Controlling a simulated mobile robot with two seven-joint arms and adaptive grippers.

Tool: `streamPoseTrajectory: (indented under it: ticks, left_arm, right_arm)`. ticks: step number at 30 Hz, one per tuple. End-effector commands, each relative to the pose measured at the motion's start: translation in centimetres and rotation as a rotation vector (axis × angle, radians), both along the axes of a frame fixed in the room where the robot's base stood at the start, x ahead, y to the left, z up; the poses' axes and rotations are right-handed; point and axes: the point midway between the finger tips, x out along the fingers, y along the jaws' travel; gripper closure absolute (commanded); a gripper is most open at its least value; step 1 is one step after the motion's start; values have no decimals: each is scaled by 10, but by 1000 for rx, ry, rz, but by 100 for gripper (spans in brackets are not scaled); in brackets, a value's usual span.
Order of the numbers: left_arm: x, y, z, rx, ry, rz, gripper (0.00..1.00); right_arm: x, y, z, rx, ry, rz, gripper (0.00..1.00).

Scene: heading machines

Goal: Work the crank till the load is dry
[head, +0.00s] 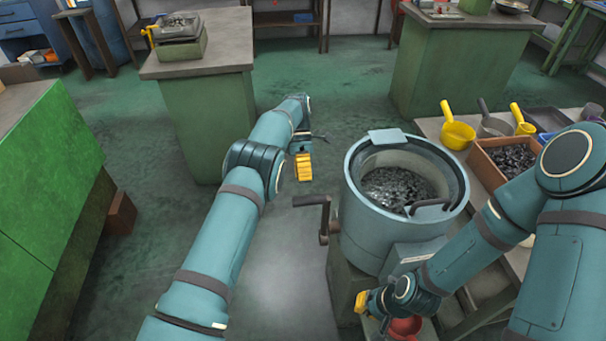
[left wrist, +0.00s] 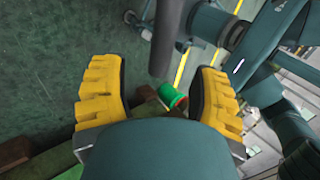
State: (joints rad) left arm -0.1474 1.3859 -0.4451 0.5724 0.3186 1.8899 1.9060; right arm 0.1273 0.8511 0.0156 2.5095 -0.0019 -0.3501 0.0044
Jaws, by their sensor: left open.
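The spin drum (head: 365,215) is a blue-grey round tub with an open top and a load of small metal parts (head: 395,187) inside. Its crank (head: 325,215) sticks out on the left side, with a dark handle pointing left. My left gripper (head: 303,167) is open, above and left of the crank handle, apart from it. In the left wrist view a dark bar, which looks like the crank handle (left wrist: 167,40), shows between the spread yellow fingers (left wrist: 160,78). My right gripper (head: 364,302) is low in front of the drum; its jaw opening is hard to see.
A red container (head: 405,328) is below the drum. The bench at right holds a brown box of parts (head: 508,160) and yellow scoops (head: 457,133). A green bench with a scale (head: 180,35) stands behind left. The floor left of the drum is clear.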

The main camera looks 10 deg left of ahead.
Motion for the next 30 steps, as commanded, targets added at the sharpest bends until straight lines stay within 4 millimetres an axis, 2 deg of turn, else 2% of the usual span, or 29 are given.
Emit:
streamPoseTrajectory:
  ticks: [17, 25, 30]
  left_arm:
    - [3, 3, 6, 4, -4, 7, 39]
    - [1, 21, 26, 94, -94, 81, 39]
    - [-5, 22, 44, 151, -209, 87, 39]
  right_arm:
    - [0, 0, 2, 0, -1, 0, 100]
    - [4, -1, 25, -2, -9, -9, 100]
    - [8, -2, 43, -5, -18, -17, 100]
